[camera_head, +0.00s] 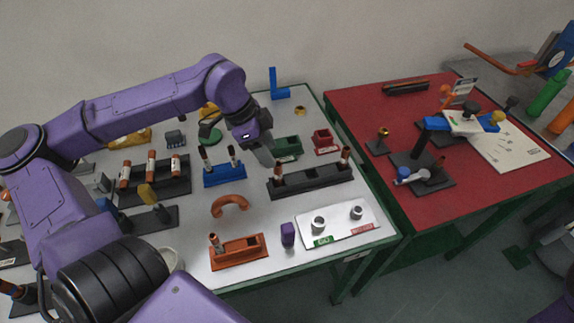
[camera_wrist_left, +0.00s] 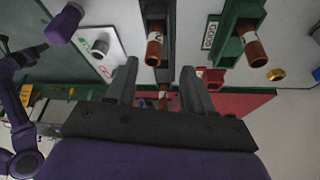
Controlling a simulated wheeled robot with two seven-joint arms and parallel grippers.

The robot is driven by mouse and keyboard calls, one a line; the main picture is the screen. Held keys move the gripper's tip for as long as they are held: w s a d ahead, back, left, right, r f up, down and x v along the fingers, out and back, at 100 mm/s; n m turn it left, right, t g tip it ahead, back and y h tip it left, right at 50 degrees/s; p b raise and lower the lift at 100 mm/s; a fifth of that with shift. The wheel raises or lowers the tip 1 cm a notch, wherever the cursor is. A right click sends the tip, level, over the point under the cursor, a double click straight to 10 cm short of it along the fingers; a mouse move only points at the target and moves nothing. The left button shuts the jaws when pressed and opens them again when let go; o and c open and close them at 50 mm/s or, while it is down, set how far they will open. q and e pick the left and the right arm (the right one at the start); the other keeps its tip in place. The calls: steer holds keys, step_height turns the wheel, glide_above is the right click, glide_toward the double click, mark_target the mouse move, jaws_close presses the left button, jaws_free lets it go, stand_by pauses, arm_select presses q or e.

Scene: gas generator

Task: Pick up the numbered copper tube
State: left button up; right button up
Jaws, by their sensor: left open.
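Copper-brown tubes with white labels stand in several racks. The long black rack (camera_head: 312,182) holds one tube at its left end (camera_head: 279,174) and another at its right end (camera_head: 346,154). My left gripper (camera_head: 266,156) is above the table near this rack's left end, partly hiding the area behind it. In the left wrist view its two fingers (camera_wrist_left: 160,66) are apart with nothing clasped. One tube (camera_wrist_left: 154,50) shows just beyond the gap, and another (camera_wrist_left: 163,100) shows between the fingers, with a mark like a 2. My right gripper is not seen.
A blue rack (camera_head: 225,176) with two tubes stands left of the gripper. A green holder (camera_head: 288,147) and a red box (camera_head: 324,141) are behind the black rack. An orange rack (camera_head: 238,252), purple block (camera_head: 287,235) and white plate (camera_head: 340,232) lie in front.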

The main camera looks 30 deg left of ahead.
mark_target(278, 170)
arm_select(q)
steer(key=x, duration=0.7)
steer(key=shift+s+d+f+p, duration=0.15)
steer(key=shift+s+f+p, duration=0.1)
steer(key=shift+p, duration=0.1)
steer(key=shift+s+r, duration=0.2)
steer(key=shift+s, duration=0.1)
steer(key=shift+w, duration=0.1)
steer(key=c, duration=0.9)
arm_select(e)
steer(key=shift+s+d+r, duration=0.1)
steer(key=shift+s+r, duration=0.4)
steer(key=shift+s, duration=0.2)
